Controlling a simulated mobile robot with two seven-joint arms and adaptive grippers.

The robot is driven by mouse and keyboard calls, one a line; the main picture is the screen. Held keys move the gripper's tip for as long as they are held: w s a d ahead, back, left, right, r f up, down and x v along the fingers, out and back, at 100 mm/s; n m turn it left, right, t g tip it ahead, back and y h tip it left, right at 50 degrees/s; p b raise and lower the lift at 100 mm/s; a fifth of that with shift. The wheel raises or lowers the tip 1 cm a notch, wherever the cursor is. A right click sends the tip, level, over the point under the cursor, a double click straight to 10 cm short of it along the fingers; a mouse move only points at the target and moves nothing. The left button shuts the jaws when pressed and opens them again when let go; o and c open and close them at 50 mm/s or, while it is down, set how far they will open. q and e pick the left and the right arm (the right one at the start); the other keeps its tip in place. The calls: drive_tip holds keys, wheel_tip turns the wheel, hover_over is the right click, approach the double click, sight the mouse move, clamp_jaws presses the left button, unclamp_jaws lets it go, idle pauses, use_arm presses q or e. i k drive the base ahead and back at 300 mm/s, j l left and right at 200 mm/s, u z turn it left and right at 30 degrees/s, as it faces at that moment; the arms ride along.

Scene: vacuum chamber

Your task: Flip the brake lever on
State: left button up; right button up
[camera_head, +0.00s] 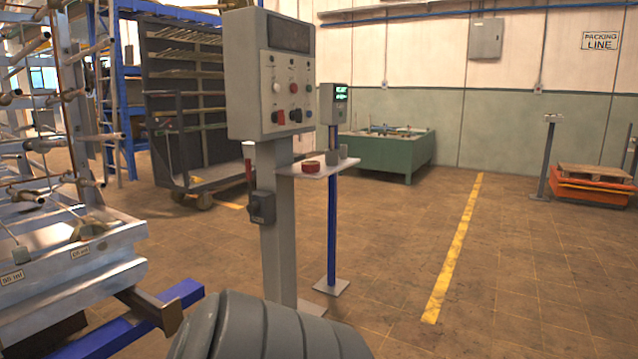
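A grey control panel (270,75) stands on a grey post (278,255) left of the middle. A small dark switch box (262,207) is fixed to the post below the panel. A thin dark red lever handle (249,170) rises from the left side of this box and points about straight up. It looks like the brake lever. Its markings are too small to read. Neither of my grippers is in view, and nothing touches the lever.
A small shelf (320,167) with a red roll (312,166) juts right of the post. A blue post with a display (340,97) stands behind it. A metal rack (70,250) with a blue beam (120,330) fills the left.

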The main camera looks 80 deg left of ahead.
sight(253, 206)
drive_tip(key=u, duration=3)
drive_tip(key=i+j+z, duration=0.25)
drive_tip(key=j, duration=0.35)
drive_tip(key=i+j+z, duration=0.15)
drive_tip(key=i+j, duration=0.15)
drive_tip(key=i+j+z, duration=0.1)
drive_tip(key=j, duration=0.25)
drive_tip(key=i+j+z, duration=0.15)
drive_tip(key=j, duration=0.2)
drive_tip(key=i+j+z, duration=0.1)
drive_tip(key=j, duration=0.25)
drive_tip(key=i, duration=0.05)
